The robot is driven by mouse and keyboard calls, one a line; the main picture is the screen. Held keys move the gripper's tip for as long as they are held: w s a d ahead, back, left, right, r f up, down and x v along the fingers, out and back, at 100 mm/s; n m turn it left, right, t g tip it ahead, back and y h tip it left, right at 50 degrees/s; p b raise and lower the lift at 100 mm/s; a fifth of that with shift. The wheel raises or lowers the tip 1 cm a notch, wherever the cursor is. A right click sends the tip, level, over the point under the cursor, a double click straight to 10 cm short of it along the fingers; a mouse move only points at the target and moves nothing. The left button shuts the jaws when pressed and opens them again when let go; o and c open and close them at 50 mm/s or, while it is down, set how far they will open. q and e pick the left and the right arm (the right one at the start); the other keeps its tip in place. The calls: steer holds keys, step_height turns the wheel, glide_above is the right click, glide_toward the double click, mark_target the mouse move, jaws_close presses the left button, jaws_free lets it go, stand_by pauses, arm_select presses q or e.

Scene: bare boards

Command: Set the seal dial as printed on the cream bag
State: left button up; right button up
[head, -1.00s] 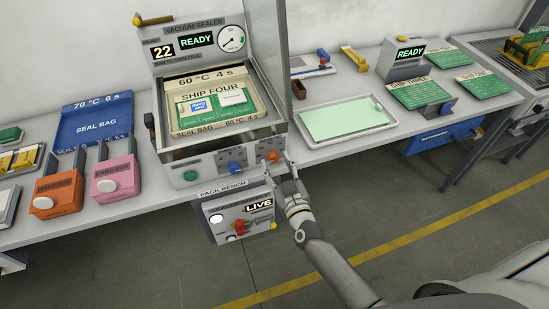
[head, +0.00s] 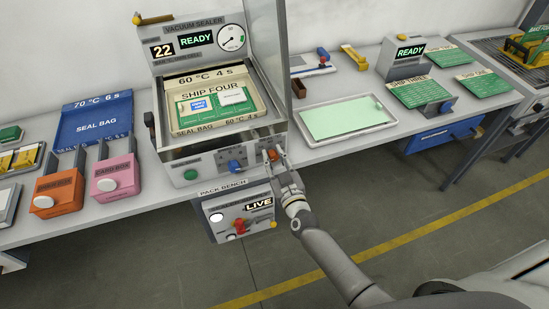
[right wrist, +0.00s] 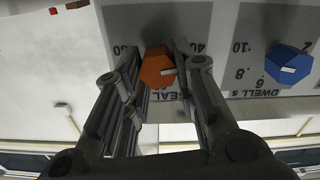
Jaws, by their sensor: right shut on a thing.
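The cream bag (head: 195,83) lies in the open vacuum sealer (head: 165,68), printed "60 °C 4 s", with "SHIP FOUR" and a green board on it. The seal dial (right wrist: 157,66) is an orange knob on the sealer's front panel, labelled SEAL in the right wrist view, where the panel appears upside down. Its white mark points toward the lower right there, by the 40 side. My right gripper (head: 277,157) is shut on this dial, one finger on each side. The blue dwell dial (right wrist: 288,63) sits beside it, untouched. My left gripper is not in view.
A blue seal bag (head: 92,125) reads "70 °C 6 s". Orange (head: 57,192) and pink (head: 112,178) boxes stand left of the sealer. A tray (head: 345,120) lies to the right. A panel reading LIVE (head: 240,212) hangs below the bench edge.

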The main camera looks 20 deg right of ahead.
steer(key=shift+m, duration=0.3)
steer(key=m, duration=0.4)
steer(key=shift+d+b, duration=0.1)
steer(key=shift+b, duration=0.25)
steer(key=m, duration=0.2)
steer(key=m+b, duration=0.1)
steer(key=m, duration=0.1)
steer(key=shift+d+f+m, duration=0.15)
steer(key=shift+m, duration=0.25)
steer(key=m+b, duration=0.1)
steer(key=m, duration=0.4)
steer(key=shift+f, duration=0.15)
steer(key=m+b, duration=0.2)
steer(key=m, duration=0.3)
steer(key=shift+d, duration=0.1)
steer(key=shift+m, duration=0.3)
steer(key=o, duration=1)
steer(key=shift+o, duration=0.2)
